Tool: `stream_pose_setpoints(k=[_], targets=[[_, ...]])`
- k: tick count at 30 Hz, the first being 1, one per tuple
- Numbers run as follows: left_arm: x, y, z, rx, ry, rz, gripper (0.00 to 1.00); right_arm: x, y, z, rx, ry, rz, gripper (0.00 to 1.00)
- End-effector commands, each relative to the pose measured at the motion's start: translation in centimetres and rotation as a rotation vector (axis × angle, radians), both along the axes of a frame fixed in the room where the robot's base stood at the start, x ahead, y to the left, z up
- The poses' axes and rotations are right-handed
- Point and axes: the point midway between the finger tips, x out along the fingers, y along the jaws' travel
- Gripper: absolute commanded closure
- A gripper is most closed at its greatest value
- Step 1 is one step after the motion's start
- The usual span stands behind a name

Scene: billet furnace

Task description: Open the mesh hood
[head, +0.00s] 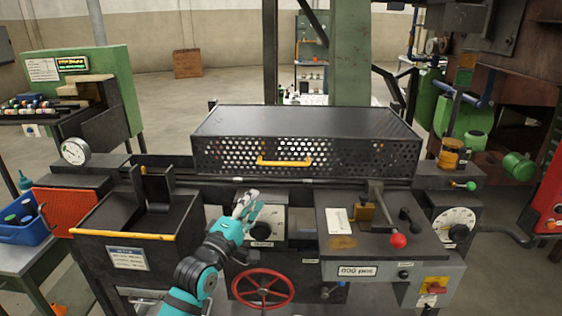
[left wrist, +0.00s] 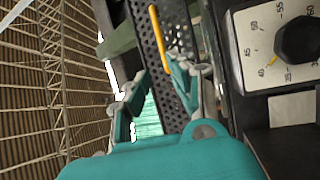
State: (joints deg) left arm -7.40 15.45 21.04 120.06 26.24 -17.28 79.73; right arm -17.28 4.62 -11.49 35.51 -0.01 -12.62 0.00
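The mesh hood (head: 225,157) is a dark box with a perforated front and a solid top, and it sits down on the machine bed. Its yellow handle (head: 285,162) is on the lower middle of the front. The yellow handle (left wrist: 159,38) and the mesh (left wrist: 150,50) show beyond the fingertips. My right gripper is not in view.
A black bin with a yellow edge (head: 120,236) stands at the left. The space before the mesh front looks clear.

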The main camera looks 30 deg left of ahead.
Motion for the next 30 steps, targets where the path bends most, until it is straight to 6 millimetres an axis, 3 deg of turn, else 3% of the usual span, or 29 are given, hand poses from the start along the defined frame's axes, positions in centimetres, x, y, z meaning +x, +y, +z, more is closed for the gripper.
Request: stream_pose_setpoints(k=[21,30], targets=[[14.0,2.1,2.6,0.005,0.004,0.001,0.77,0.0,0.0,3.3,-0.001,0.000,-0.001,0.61],[16.3,2.5,2.8,0.005,0.003,0.001,0.77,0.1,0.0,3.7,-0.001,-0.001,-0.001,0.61]])
